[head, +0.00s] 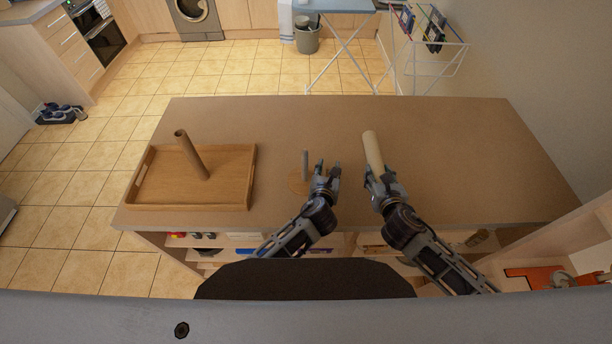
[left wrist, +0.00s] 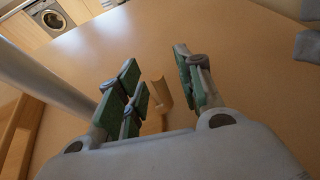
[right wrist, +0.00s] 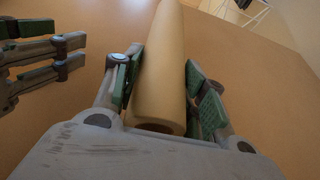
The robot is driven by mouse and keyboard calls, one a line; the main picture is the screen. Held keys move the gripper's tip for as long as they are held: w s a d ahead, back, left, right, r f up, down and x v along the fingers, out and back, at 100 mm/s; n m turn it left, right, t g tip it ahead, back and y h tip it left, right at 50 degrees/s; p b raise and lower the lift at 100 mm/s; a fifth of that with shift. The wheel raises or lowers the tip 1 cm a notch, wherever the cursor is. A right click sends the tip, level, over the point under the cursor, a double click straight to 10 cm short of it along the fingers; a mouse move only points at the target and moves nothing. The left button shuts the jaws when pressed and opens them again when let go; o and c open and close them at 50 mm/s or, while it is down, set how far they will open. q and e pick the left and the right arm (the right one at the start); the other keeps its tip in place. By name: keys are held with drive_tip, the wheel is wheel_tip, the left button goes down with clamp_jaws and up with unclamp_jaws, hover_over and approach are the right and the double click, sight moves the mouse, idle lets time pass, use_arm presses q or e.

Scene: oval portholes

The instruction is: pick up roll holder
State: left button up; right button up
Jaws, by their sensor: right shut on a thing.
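The left fingers (left wrist: 160,85) are apart. A tan piece (left wrist: 160,93) shows between them in that view; I cannot tell what it is. My right gripper (head: 382,178) is shut on a cream roll (head: 373,150), which shows between its fingers in the right wrist view (right wrist: 160,65).
A wooden tray (head: 232,196) with a brown tube (head: 192,155) standing tilted in it is on the left of the table (head: 450,140). The table's right side and back are clear. Shelves with items lie below the front edge.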

idle(0.4)
use_arm(q)
clamp_jaws()
